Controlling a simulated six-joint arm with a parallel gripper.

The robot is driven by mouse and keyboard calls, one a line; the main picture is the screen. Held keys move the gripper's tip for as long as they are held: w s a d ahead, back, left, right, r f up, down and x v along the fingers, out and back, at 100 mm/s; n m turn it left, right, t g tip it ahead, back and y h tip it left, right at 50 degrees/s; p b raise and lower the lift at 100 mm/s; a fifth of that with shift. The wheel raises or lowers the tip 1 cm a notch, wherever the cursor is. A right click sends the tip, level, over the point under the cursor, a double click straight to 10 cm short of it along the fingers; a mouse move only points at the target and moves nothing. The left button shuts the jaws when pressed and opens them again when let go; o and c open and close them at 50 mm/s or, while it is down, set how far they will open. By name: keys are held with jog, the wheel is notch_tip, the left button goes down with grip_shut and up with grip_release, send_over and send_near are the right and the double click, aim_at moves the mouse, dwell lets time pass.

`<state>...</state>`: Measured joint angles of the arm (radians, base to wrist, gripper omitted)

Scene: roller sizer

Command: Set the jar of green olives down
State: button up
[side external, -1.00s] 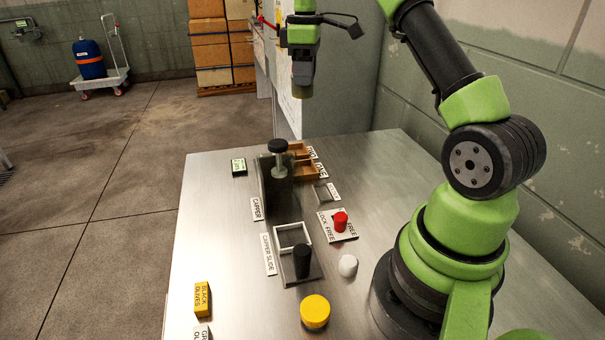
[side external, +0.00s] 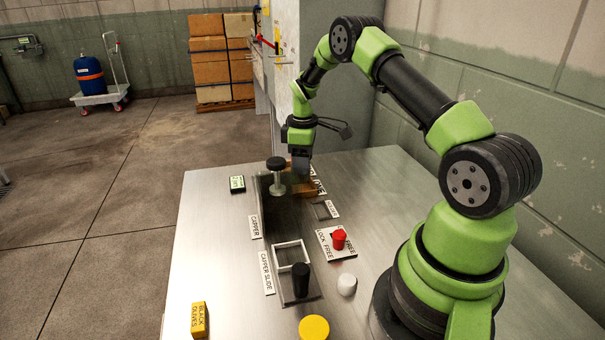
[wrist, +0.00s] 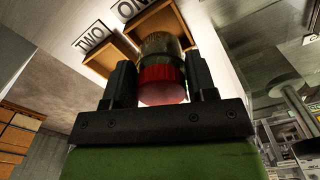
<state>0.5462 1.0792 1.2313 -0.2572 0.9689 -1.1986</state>
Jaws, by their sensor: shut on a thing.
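My gripper (wrist: 160,88) is shut on a jar (wrist: 163,45) with a red end (wrist: 162,80), clasped between the two dark fingers. The jar's glass part looks dark olive-brown; its contents are not clear. In the wrist view it overlaps a wooden tray (wrist: 176,18) by the ONE sign; another wooden tray (wrist: 108,54) lies by the TWO sign. I cannot tell whether the jar touches a tray. In the side view my gripper (side external: 301,172) points down at the wooden trays (side external: 305,189) behind the capper, and the jar is barely discernible there.
The capper post (side external: 276,170) with its black top stands close left of my gripper. Nearer are the capper slide frame (side external: 291,244), its black handle (side external: 301,279), a red knob (side external: 339,238), a white knob (side external: 347,284) and a yellow round thing (side external: 314,328). The left table strip is mostly clear.

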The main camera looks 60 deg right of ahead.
jog(key=shift+f, duration=1.75)
jog(key=shift+f, duration=0.1)
jog(key=o, duration=1)
jog(key=shift+o, duration=0.2)
